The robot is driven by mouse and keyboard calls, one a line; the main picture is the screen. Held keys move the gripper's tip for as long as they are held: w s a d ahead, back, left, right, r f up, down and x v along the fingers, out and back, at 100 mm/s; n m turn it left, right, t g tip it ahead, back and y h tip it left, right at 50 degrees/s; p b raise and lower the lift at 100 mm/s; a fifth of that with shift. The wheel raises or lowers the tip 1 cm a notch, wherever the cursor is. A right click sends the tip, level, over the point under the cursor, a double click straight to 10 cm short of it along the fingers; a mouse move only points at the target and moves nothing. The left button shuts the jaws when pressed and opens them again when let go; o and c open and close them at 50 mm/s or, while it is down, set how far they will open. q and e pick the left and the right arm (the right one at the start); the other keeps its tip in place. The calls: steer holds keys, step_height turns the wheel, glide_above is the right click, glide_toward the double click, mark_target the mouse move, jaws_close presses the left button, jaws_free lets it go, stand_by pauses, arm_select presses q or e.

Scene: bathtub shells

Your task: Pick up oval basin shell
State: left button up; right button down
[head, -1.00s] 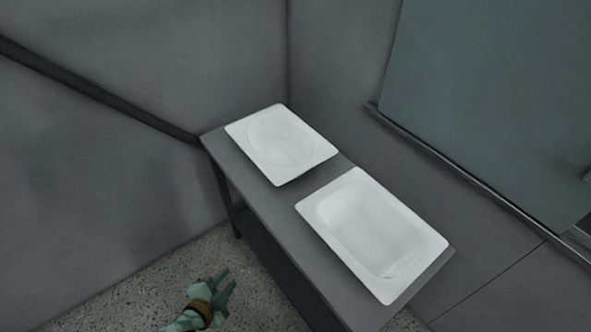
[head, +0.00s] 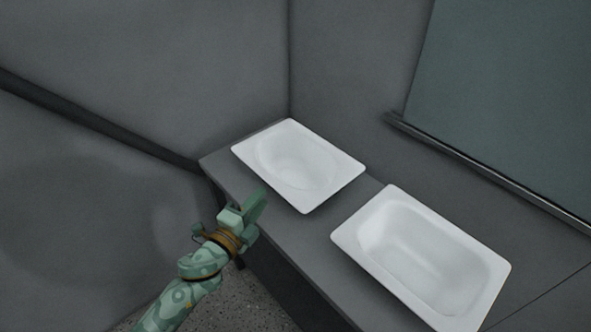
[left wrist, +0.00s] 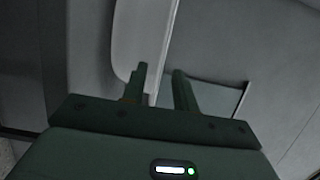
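The oval basin shell (head: 298,160) is a white rectangular panel with a shallow oval hollow. It lies on the far left part of the grey bench. My left gripper (head: 248,207) is just left of and in front of the shell's near-left edge in the head view, apparently apart from it. In the left wrist view, the two fingers of this gripper (left wrist: 160,75) stand apart with a gap and nothing clearly gripped. A white shell edge, probably of the oval basin shell (left wrist: 128,35), shows beyond the fingers. My right gripper is not in view.
A second white shell (head: 430,250) with a deeper rounded-rectangle hollow lies to the right on the same bench (head: 280,232). A narrow gap separates the two shells. Grey walls stand behind, with a teal panel (head: 510,90) at the upper right.

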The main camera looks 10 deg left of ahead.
mark_target(277, 180)
arm_select(q)
steer(key=x, duration=0.4)
steer(key=shift+w+d+r+b, duration=0.2)
steer(key=shift+w+d+b, duration=0.05)
steer(key=shift+w+b, duration=0.1)
jaws_close()
stand_by(0.9)
